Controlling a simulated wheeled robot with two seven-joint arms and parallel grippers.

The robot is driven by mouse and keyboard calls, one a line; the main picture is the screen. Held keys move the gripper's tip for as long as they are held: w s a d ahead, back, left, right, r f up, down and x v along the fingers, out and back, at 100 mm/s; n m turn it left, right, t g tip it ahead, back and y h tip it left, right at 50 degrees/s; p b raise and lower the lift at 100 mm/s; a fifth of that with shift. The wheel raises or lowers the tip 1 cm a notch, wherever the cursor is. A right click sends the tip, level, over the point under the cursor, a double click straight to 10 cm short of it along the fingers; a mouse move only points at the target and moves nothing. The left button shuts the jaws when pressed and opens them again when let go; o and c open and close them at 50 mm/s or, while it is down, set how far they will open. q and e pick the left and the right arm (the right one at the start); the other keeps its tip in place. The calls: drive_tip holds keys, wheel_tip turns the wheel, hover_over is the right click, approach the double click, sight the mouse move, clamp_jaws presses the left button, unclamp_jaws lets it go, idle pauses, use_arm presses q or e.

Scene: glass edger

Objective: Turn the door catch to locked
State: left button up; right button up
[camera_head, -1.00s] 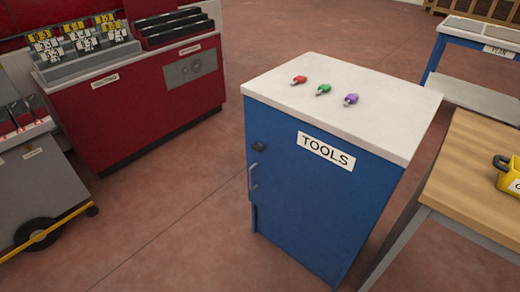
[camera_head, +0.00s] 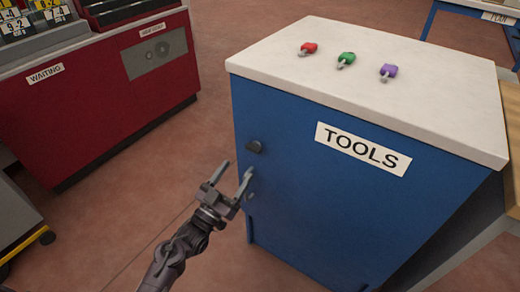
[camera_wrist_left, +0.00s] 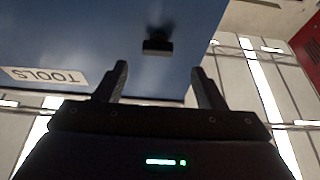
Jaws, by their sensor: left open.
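The door catch (camera_head: 254,146) is a small dark knob on the left part of the blue TOOLS cabinet's door (camera_head: 300,190). In the left wrist view the catch (camera_wrist_left: 157,47) shows as a dark bar ahead of the fingers, between their lines. My left gripper (camera_head: 232,176) is open and empty, just below and left of the catch, apart from it. It also shows in the left wrist view (camera_wrist_left: 158,85). The gripper hides most of the door handle. My right gripper is not in view.
Red (camera_head: 308,48), green (camera_head: 346,59) and purple (camera_head: 388,71) padlock-like items lie on the cabinet's white top (camera_head: 440,90). A red WAITING cabinet (camera_head: 100,90) stands to the left, with open floor between. A wooden bench (camera_head: 511,110) is close on the right.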

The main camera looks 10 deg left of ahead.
sight(251, 151)
use_arm(q)
drive_tip(key=x, duration=0.7)
drive_tip(key=shift+d+r, duration=0.2)
drive_tip(key=shift+r, duration=0.15)
drive_tip(key=c, duration=1)
